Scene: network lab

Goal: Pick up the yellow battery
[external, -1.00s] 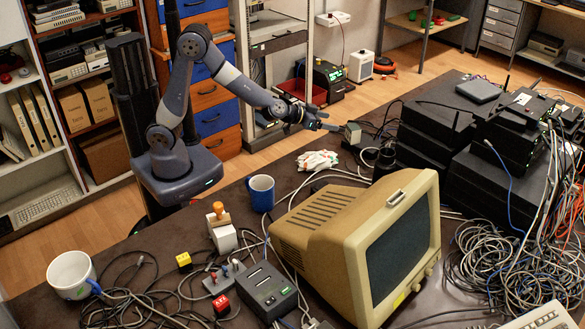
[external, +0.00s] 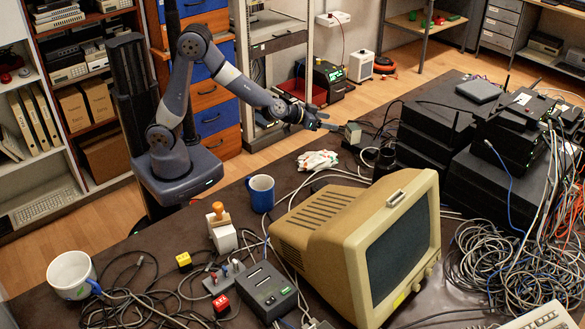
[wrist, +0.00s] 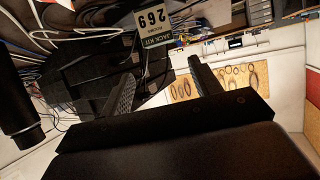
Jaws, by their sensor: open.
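A small yellow block (external: 184,261), which looks like the yellow battery, lies on the dark table at the front left in the external view, among black cables. My gripper (external: 324,121) is at the table's far edge, well to the right of and behind the yellow block. Its two fingers are apart, with nothing seen held. In the wrist view my gripper (wrist: 165,85) shows both dark fingers spread. The yellow block does not show in the wrist view.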

